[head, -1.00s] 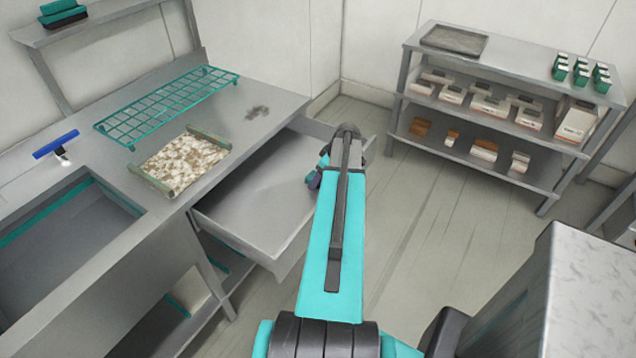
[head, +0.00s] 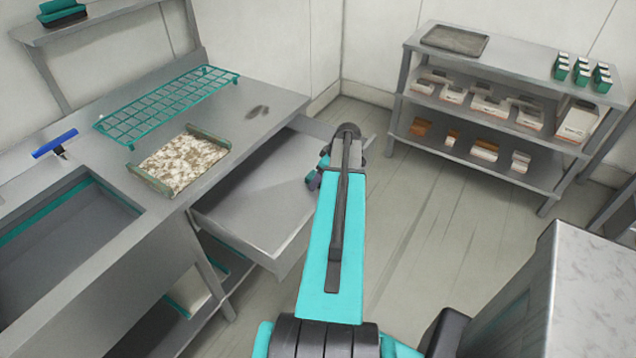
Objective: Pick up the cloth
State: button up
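I cannot make out a cloth for certain in the head view. A shallow tray with green end bars (head: 207,138) lies on the steel counter, and a mottled white and brown surface (head: 182,165) fills it; I cannot tell whether this is fabric. My teal arm reaches forward over the floor, right of the open drawer (head: 262,205). Small dark and teal parts of my wrist show at its left edge. My gripper's fingers are hidden behind the arm. The visible part of the drawer looks empty.
A teal wire rack (head: 165,107) and a blue-headed squeegee-like tool (head: 55,144) are on the counter beside a sink (head: 70,235). Shelving (head: 515,125) with boxes and a dark tray (head: 455,40) stands at the back right. The floor between is clear.

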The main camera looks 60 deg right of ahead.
jog(key=c, duration=1.1)
jog(key=shift+r, duration=0.15)
jog(key=shift+c, duration=0.2)
jog(key=shift+r+p, duration=0.1)
jog(key=shift+p, duration=0.3)
notch_tip(320, 180, up, 10)
jog(key=b, duration=0.3)
